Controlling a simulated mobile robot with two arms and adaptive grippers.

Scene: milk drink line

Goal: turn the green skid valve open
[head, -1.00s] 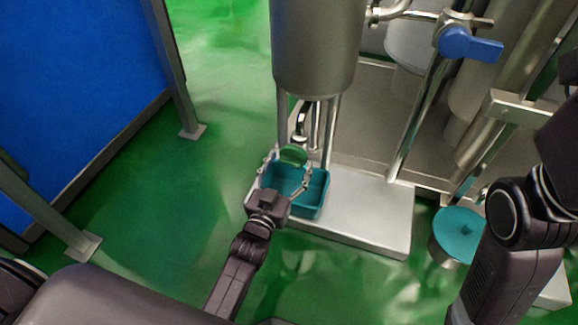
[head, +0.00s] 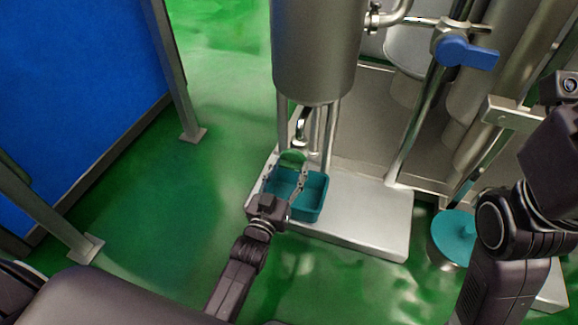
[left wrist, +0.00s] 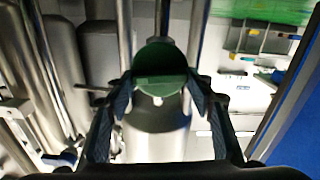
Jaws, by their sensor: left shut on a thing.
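The green skid valve handle (head: 293,158) is a small round-faced green piece below the steel tank, above the teal bin. It shows large in the left wrist view (left wrist: 160,68). My left gripper (head: 287,173) reaches up to it from the near side. In the left wrist view its fingers (left wrist: 160,88) stand at either side of the green handle and are shut on it. The valve body behind the handle is mostly hidden. My right arm is at the right edge of the head view; its fingers are out of view.
A teal bin (head: 312,198) stands under the gripper on a pale plinth (head: 365,220). The steel tank (head: 315,50) hangs just above. A blue valve handle (head: 467,53) is at upper right, a teal lid (head: 457,230) at lower right. Green floor is clear at left.

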